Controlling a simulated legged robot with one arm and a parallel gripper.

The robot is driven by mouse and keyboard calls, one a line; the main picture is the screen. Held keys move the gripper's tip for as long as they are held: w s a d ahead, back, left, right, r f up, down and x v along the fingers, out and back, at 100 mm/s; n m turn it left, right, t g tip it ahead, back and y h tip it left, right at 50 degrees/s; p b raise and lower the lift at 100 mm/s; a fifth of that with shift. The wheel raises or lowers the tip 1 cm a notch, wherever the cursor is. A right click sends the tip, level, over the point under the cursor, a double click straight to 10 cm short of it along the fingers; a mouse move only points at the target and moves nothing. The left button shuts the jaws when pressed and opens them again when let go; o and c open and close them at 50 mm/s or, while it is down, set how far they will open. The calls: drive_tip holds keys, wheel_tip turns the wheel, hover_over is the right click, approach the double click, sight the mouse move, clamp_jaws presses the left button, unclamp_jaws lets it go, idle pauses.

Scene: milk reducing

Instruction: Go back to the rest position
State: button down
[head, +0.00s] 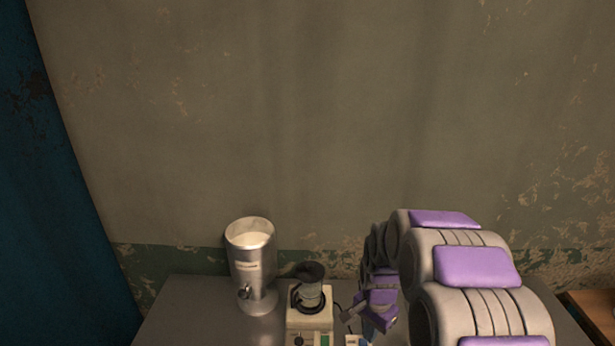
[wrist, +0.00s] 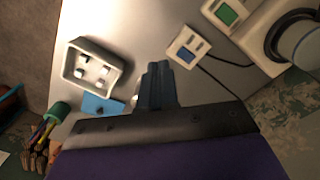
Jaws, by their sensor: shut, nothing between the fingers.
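My gripper (wrist: 158,70) is shut and empty in the wrist view, its dark fingers together above the grey table (wrist: 140,30). In the head view my purple and grey arm reaches over the right part of the table, with the gripper (head: 352,312) low beside the white heating device (head: 309,322). A dark-rimmed vessel (head: 311,291) stands on that device. The gripper appears apart from both.
A silver dispenser (head: 252,268) stands left of the heating device. A small box with a blue display (wrist: 188,46) and its cable lie close to the fingers. A white square tray (wrist: 70,66) holds several small pieces. A pen cup (wrist: 58,111) is at lower left.

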drive_tip(key=s+r+n+b, duration=0.1)
drive_tip(key=s+r+n, duration=0.2)
drive_tip(key=s, duration=0.7)
drive_tip(key=s+a+r+n+g, duration=0.1)
drive_tip(key=s+r+n, duration=0.2)
drive_tip(key=s, duration=0.8)
drive_tip(key=s+r+n+b, duration=0.1)
drive_tip(key=s+r+n, duration=0.2)
drive_tip(key=s, duration=0.8)
wheel_tip(320, 180, up, 2)
drive_tip(key=shift+a+r+n+b, duration=0.1)
drive_tip(key=shift+a+n+b, duration=0.2)
drive_tip(key=shift+a, duration=0.05)
